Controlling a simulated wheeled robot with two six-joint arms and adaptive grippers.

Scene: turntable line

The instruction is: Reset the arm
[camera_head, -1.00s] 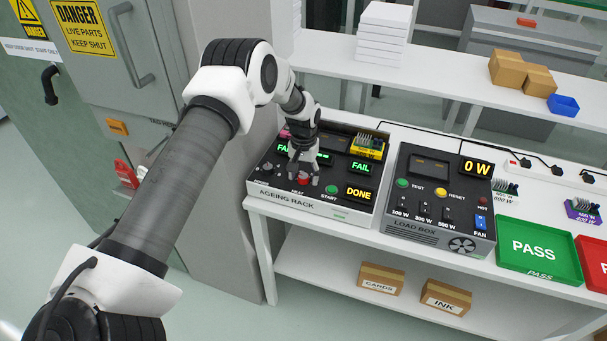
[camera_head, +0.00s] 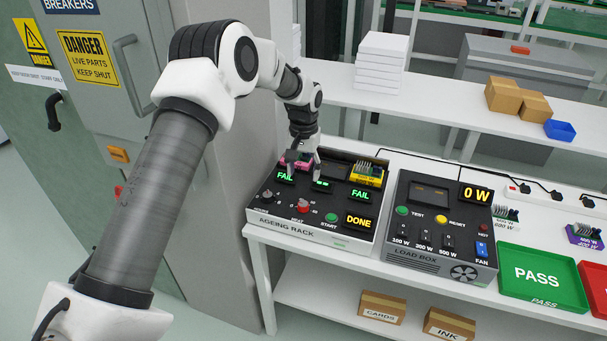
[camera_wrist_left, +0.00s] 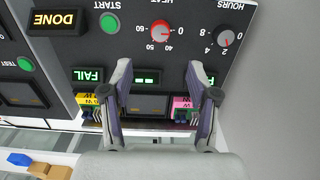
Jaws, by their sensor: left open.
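My left gripper (camera_head: 303,170) is over the ageing rack (camera_head: 290,232) on the white bench. It is open and empty, and in the left wrist view (camera_wrist_left: 157,75) its two fingers stand apart around a small green display. A pink module (camera_head: 297,160) sits at the rack's back left, partly hidden by the gripper. A yellow module (camera_head: 368,174) sits at the back right. FAIL signs are lit by both modules, and a DONE sign (camera_head: 359,221) is lit. The red heat knob (camera_head: 303,206) and green start button (camera_head: 330,218) are uncovered. My right gripper is not in view.
The load box (camera_head: 441,225) stands right of the rack and reads 0 W. A green PASS tray (camera_head: 541,273) and a red tray (camera_head: 592,262) lie farther right. A shelf (camera_head: 440,86) runs behind. A grey cabinet (camera_head: 90,110) stands at the left.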

